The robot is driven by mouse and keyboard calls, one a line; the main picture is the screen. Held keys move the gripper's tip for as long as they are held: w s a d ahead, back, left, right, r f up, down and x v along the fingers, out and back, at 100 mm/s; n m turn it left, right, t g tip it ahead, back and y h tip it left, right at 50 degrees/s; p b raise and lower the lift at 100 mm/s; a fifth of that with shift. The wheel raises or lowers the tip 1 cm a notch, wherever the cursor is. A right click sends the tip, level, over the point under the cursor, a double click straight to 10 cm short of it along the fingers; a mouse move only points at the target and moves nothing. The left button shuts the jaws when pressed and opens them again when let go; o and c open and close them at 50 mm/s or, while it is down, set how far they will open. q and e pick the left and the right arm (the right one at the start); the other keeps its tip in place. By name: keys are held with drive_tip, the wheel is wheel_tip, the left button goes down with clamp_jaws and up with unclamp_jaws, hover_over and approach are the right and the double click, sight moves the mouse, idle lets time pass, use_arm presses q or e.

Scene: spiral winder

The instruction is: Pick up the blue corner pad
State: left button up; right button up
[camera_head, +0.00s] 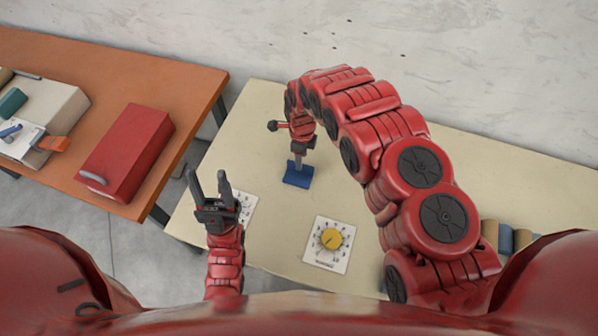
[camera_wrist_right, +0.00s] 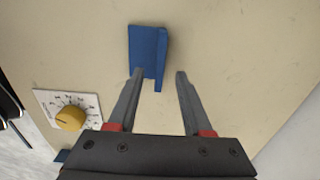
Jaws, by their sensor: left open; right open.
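The blue corner pad (camera_head: 297,180) lies on the cream table in the head view. In the right wrist view, the blue corner pad (camera_wrist_right: 146,52) shows a flat face and a raised edge along its right side. My right gripper (camera_head: 298,163) is over the pad, and its fingers partly cover it. In the wrist view my right gripper (camera_wrist_right: 160,75) is open, its left fingertip overlapping the pad's lower edge and its right fingertip to the right of the pad. I cannot tell whether they touch. My left gripper (camera_head: 222,178) is open and empty, pointing up at the table's left edge.
A white dial plate with a yellow knob (camera_head: 331,239) lies at the table's front. Another white plate (camera_head: 244,205) is partly hidden by my left gripper. An orange table (camera_head: 60,185) at left holds a red box (camera_head: 127,150). Blue and tan pieces (camera_head: 505,238) sit at right.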

sight(298, 175)
drive_tip(key=shift+a+f+p, duration=0.15)
drive_tip(key=shift+f+p, duration=0.35)
drive_tip(key=shift+w+a+f+p, duration=0.15)
drive_tip(key=shift+f+p, duration=0.2)
drive_tip(key=shift+f, duration=0.4)
drive_tip(key=shift+a+f, duration=0.1)
drive_tip(key=shift+f, duration=1.2)
clamp_jaws()
